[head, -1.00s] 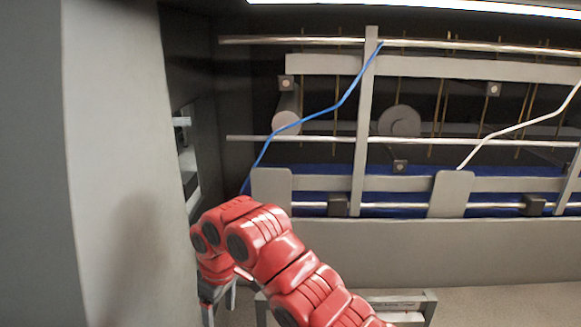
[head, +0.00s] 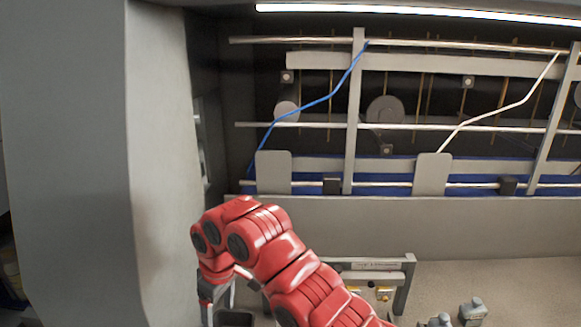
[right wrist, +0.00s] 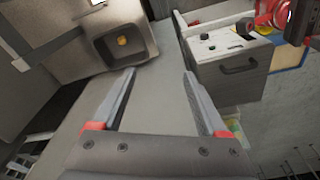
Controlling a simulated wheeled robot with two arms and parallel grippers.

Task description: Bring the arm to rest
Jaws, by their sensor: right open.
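My red right arm (head: 290,262) comes in from the bottom of the head view and bends down at the left. Its right gripper (head: 218,308) hangs at the bottom edge, partly cut off, in front of the grey panel. In the right wrist view the right gripper (right wrist: 159,72) is open, with its two grey fingers apart and nothing between them. My left gripper is in neither view.
A grey panel (head: 160,180) stands close at the left of the arm. The machine has rails, a blue cable (head: 318,104) and a low grey wall (head: 350,228). The wrist view shows a tray (right wrist: 105,60) with an orange piece and a handled box (right wrist: 235,75).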

